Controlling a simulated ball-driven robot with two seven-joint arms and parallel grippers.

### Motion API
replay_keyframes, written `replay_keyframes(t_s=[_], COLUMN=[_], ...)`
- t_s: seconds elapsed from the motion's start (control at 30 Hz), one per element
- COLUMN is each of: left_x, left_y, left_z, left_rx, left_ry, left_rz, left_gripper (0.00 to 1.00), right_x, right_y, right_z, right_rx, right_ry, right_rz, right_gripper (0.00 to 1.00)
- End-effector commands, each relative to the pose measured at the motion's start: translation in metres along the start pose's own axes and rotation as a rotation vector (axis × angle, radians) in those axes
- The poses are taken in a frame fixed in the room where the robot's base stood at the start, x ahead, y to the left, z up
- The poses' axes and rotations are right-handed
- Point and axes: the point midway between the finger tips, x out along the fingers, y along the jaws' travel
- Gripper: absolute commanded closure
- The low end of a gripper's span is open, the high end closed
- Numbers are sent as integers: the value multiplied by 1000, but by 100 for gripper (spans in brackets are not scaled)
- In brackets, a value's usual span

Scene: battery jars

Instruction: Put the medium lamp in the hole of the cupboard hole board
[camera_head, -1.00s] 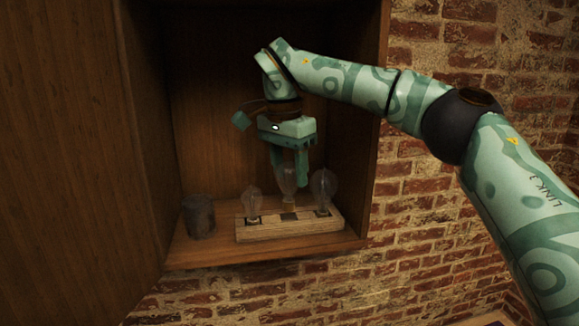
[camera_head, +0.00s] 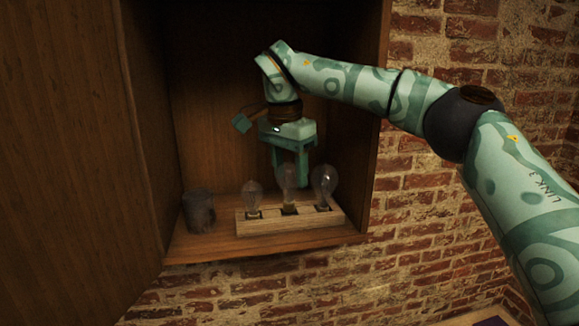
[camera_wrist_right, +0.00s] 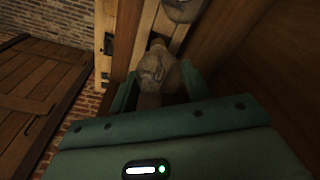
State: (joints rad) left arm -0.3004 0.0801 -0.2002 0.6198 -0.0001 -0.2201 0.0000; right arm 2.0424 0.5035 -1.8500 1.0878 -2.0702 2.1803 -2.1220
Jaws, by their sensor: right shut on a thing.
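The medium lamp (camera_head: 287,190) is a clear glass bulb held upright between the fingers of my right gripper (camera_head: 291,178), which is shut on it. In the right wrist view the lamp (camera_wrist_right: 154,72) sits between the two green fingers. The lamp's lower end is at the middle hole of the pale wooden hole board (camera_head: 290,226); I cannot tell how deep it sits. A smaller lamp (camera_head: 253,193) stands in the left hole and a larger lamp (camera_head: 324,183) in the right hole. My left gripper is not in view.
The board stands on the floor of an open wooden cupboard (camera_head: 215,245). A dark grey jar (camera_head: 199,211) stands left of the board. The cupboard's side walls are close on both sides, and a brick wall (camera_head: 440,210) lies to the right.

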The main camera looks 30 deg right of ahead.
Motion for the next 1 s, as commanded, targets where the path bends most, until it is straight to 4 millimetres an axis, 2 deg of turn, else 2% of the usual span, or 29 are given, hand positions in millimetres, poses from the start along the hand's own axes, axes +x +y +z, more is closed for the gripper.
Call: replay_keyframes(t_s=[1.0], left_x=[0], left_y=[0], left_z=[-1], left_rx=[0], left_ry=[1], left_rz=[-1], left_gripper=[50], right_x=[14], right_y=[0], right_z=[2], right_rx=[-1], right_ry=[0], right_rz=[0], right_gripper=[79])
